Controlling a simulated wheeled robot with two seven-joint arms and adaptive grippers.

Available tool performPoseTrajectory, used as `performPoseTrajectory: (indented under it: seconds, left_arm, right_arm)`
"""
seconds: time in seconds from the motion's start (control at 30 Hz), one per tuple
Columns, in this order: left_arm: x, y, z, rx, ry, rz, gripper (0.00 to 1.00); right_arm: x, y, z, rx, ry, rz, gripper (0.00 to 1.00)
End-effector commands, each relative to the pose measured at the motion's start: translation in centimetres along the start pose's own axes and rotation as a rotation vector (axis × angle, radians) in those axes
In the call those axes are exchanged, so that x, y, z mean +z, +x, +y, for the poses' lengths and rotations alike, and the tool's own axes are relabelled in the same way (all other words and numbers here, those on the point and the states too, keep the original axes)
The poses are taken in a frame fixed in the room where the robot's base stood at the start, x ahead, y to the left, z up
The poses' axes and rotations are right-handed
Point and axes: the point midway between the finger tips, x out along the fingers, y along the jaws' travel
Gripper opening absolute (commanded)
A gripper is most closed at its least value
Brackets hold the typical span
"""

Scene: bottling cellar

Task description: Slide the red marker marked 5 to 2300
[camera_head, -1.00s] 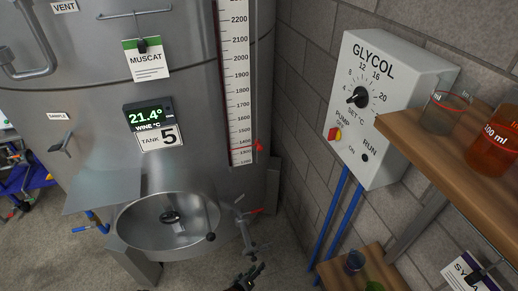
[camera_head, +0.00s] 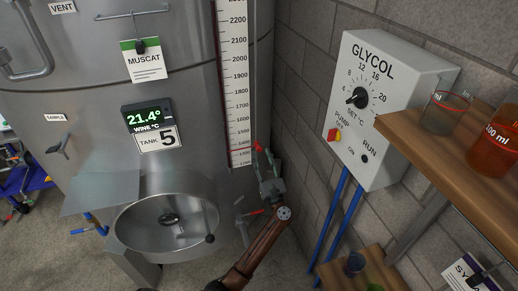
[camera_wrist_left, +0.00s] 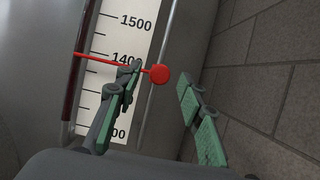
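The red marker (camera_head: 258,147) sits low on the white level scale (camera_head: 237,85) of the tank labelled 5, near the 1400 line. My left gripper (camera_head: 266,153) is open just below and right of the marker. In the left wrist view the fingers of the left gripper (camera_wrist_left: 158,82) stand apart on either side of the knob; I cannot tell whether either touches it. My right gripper is not in view.
A thin rod (camera_wrist_left: 172,30) runs beside the scale. The glycol box (camera_head: 392,105) hangs on the wall to the right, above blue pipes (camera_head: 341,215). A wooden shelf (camera_head: 450,170) with beakers juts in at right. The tank's open round hatch (camera_head: 167,225) is at lower left.

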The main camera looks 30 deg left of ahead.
Motion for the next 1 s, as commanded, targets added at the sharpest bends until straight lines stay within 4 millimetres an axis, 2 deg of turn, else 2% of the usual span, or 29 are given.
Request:
performPoseTrajectory:
  seconds: [0.1,0.23,0.6,1.0]
  left_arm:
    - [0.2,2.0,0.0,0.0,0.001,-0.003,0.36]
    - [0.1,3.2,0.0,-0.001,0.003,-0.001,0.36]
    - [-0.1,3.8,0.0,-0.002,0.004,0.0,0.36]
    - [-0.1,3.8,0.0,-0.002,0.004,0.0,0.09]
  right_arm:
    - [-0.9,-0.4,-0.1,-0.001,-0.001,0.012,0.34]
    - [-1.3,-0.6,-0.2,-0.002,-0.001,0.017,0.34]
    - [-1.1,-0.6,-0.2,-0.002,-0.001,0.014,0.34]
    - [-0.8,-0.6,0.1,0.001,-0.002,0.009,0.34]
